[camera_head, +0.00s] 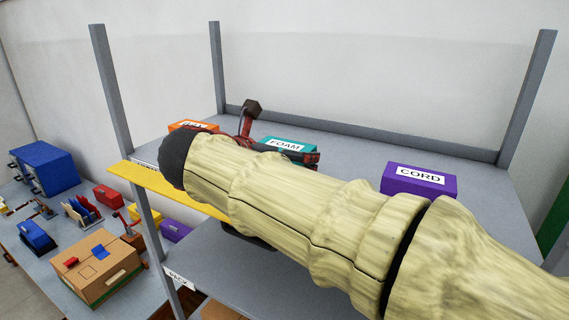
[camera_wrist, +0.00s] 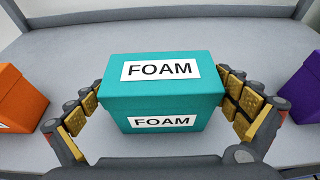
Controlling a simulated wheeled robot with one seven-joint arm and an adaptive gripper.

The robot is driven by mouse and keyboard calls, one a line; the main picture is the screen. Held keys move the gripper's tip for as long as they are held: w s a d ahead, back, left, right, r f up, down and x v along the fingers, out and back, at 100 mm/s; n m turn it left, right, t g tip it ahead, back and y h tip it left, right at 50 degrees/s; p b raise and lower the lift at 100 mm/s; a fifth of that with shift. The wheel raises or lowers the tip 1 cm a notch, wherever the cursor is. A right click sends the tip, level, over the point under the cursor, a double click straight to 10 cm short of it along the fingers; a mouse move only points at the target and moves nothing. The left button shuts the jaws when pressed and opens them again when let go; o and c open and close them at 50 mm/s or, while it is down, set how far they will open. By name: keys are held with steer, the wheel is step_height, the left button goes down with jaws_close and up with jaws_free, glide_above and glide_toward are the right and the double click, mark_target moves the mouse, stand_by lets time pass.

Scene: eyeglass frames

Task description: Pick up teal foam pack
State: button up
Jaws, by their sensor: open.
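The teal foam pack (camera_wrist: 162,95) is a box with white FOAM labels on its top and front. It sits upright on the grey shelf in the wrist view. My gripper (camera_wrist: 162,100) is open, with its yellow-padded fingers on the left and right sides of the pack. The right finger looks very close to the pack's side; I cannot tell if either finger touches it. In the head view the teal foam pack (camera_head: 287,144) shows behind my arm, its lower part hidden.
An orange box (camera_wrist: 18,98) stands left of the pack and a purple CORD box (camera_head: 419,181) stands to the right. Grey posts and a back rail (camera_head: 370,136) frame the shelf (camera_head: 345,152). A lower bench at left holds a cardboard box (camera_head: 97,265) and a blue case (camera_head: 45,167).

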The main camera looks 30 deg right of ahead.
steer(key=shift+w+d, duration=0.1)
steer(key=shift+d, duration=0.1)
steer(key=shift+c, duration=0.9)
steer(key=c, duration=0.9)
